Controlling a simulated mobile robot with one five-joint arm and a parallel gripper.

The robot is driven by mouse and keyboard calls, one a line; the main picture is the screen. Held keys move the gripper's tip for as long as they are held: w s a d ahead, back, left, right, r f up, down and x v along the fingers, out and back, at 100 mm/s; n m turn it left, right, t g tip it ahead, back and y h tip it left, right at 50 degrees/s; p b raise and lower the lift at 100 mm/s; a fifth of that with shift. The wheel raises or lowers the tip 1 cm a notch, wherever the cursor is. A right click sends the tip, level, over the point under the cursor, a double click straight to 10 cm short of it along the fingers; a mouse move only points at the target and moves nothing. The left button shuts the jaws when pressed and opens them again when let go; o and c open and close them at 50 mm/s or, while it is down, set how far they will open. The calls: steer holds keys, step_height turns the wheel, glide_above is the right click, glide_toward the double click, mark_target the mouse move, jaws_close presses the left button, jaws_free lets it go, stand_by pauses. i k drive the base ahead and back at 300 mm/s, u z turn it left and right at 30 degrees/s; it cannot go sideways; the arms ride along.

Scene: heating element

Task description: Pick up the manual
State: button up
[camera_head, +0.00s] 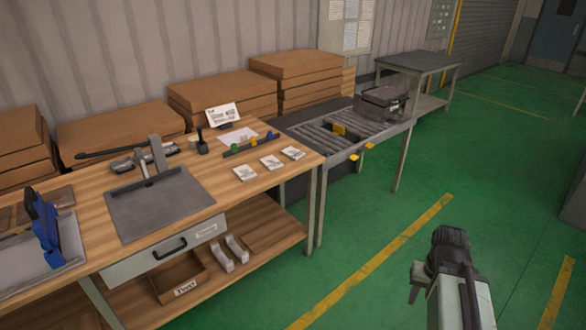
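Three small white booklets lie in a row near the right front edge of the wooden workbench. They are the left booklet (245,173), the middle booklet (271,162) and the right booklet (293,153). They look like manuals, but their print is too small to read. My gripper (418,282) is at the lower right, over the green floor in the picture and well apart from the bench. The gripper is seen from behind, and its fingers are mostly hidden, so its opening cannot be told.
The workbench (185,228) also holds a grey plate with a lever press (155,160), a blue tool (45,228) and a propped card (222,115). A roller table (376,130) adjoins its right end. Cardboard boxes (222,92) stand behind. Green floor is open to the right.

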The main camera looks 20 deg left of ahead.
mark_target(271, 162)
steer(key=u, duration=0.7)
steer(key=i, duration=0.95)
steer(key=u, duration=1.3)
steer(key=i, duration=1)
steer(key=u, duration=0.45)
steer(key=k, duration=0.75)
steer(key=u, duration=0.2)
steer(key=i, duration=0.75)
steer(key=z, duration=0.05)
